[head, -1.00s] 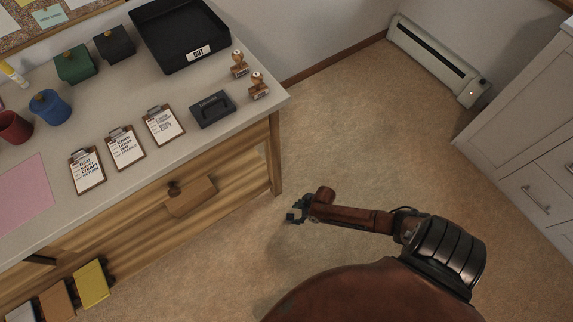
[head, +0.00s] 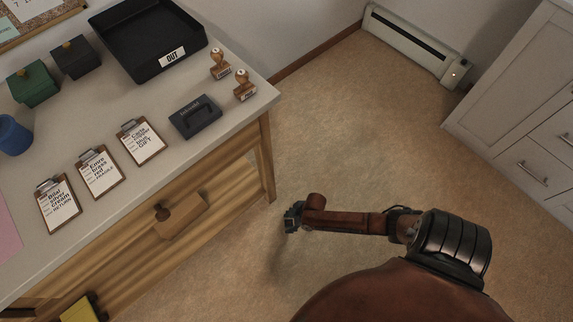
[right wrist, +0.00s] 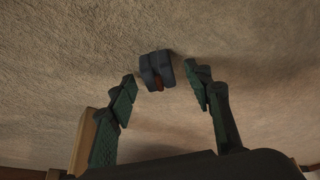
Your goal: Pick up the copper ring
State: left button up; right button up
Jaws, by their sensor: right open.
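No copper ring can be made out in either view. My right gripper (head: 291,217) hangs above the floor, just right of the desk's front corner in the head view. It is open. In the right wrist view its two dark green fingers (right wrist: 160,76) stand apart with carpet behind them. A small dark piece with a reddish spot (right wrist: 156,70) shows between the fingertips; I cannot tell what it is. My left gripper is out of view.
A heater (head: 415,50) and white cabinet (head: 520,100) stand beyond open floor.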

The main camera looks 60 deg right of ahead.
aim_at(288, 222)
jog(key=shift+c, duration=0.2)
jog(key=c, duration=1)
jog(key=shift+r, duration=0.15)
